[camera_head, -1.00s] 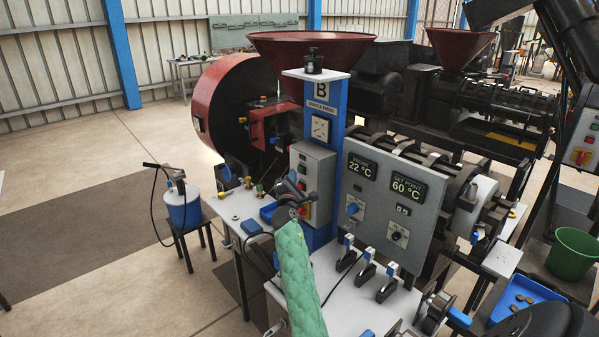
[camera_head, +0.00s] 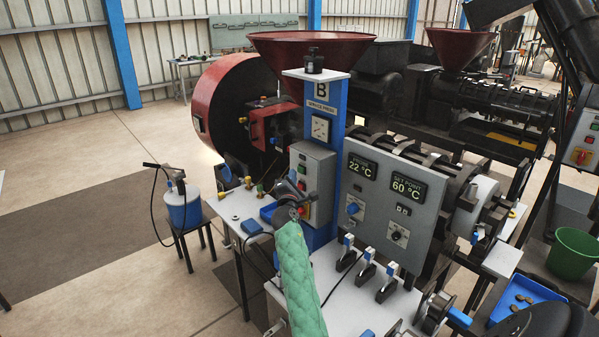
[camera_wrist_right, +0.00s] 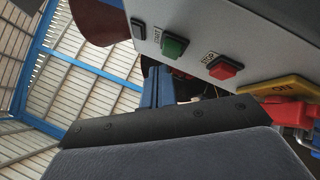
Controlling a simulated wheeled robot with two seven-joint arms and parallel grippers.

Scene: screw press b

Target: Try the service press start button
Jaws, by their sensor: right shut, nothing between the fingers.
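The service press control box (camera_head: 318,178) is grey and sits on the left side of the blue column. Its green START button (camera_wrist_right: 174,46) and red STOP button (camera_wrist_right: 224,67) show in the right wrist view. A small black button (camera_wrist_right: 138,28) is beside START. My left gripper is not in view.
The grey panel with temperature displays (camera_head: 386,197) stands to the right. Several toggle levers (camera_head: 367,270) stand on the white table (camera_head: 345,312). A blue pot (camera_head: 183,208) stands on a stool at left.

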